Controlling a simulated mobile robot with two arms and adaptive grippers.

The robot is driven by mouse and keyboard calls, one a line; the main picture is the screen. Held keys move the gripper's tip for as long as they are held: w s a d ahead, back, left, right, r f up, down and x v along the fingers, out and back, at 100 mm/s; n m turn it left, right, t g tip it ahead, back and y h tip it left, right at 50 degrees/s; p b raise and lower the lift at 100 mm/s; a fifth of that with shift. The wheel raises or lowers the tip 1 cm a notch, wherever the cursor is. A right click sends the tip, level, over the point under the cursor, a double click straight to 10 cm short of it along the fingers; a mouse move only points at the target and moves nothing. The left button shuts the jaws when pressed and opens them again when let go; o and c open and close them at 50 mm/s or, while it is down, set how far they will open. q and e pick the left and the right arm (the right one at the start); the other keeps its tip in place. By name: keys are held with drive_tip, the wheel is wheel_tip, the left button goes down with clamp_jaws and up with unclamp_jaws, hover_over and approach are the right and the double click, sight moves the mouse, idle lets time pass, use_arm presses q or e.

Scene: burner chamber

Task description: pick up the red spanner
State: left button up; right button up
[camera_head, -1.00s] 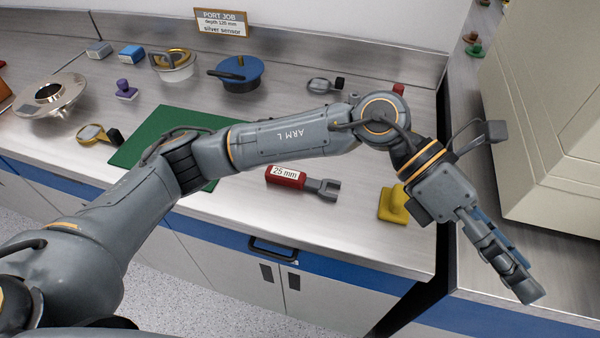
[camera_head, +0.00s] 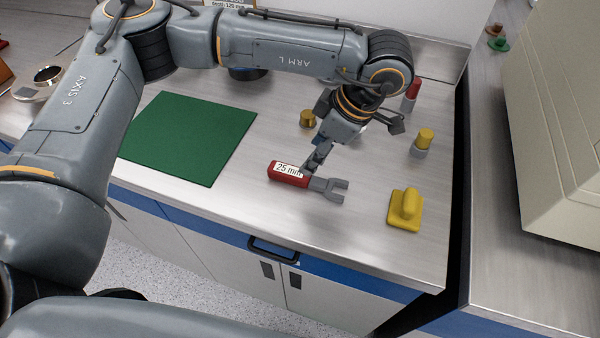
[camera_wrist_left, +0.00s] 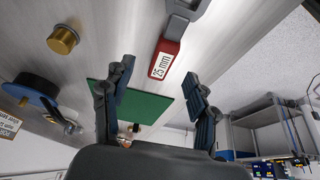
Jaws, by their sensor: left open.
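The red spanner (camera_head: 289,175) lies on the steel bench near its front edge. It has a red handle with a white "25 mm" label and a grey open jaw pointing right. In the left wrist view the red spanner (camera_wrist_left: 167,58) shows at the top, ahead of the fingers and between their lines. My left gripper (camera_head: 312,166) is just behind the spanner's middle in the head view, its fingers overlapping the spanner's edge in the picture. In the left wrist view the left gripper (camera_wrist_left: 160,88) is open and empty. I cannot tell whether it touches the spanner. My right gripper is not in view.
A green mat (camera_head: 190,138) lies left of the spanner. A yellow block with a handle (camera_head: 405,209) stands to the right. A brass cylinder (camera_head: 307,118), a yellow-topped piece (camera_head: 424,140) and a red-topped piece (camera_head: 411,94) stand behind. A drawer handle (camera_head: 273,249) sits below the front edge.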

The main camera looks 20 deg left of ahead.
sight(307, 179)
use_arm(q)
drive_tip(key=shift+a+f, duration=0.2)
drive_tip(key=shift+f, duration=0.35)
drive_tip(key=shift+s+a+f+p, duration=0.15)
drive_tip(key=shift+s+f+p, duration=0.05)
drive_tip(key=shift+f+p, duration=0.15)
drive_tip(key=x, duration=0.1)
drive_tip(key=p+x, duration=0.1)
drive_tip(key=x, duration=0.1)
drive_tip(key=shift+s+a+f, duration=0.1)
drive_tip(key=shift+s+f, duration=0.2)
drive_tip(key=shift+a+f, duration=0.15)
drive_tip(key=shift+f, duration=0.2)
drive_tip(key=shift+c, duration=0.2)
clamp_jaws()
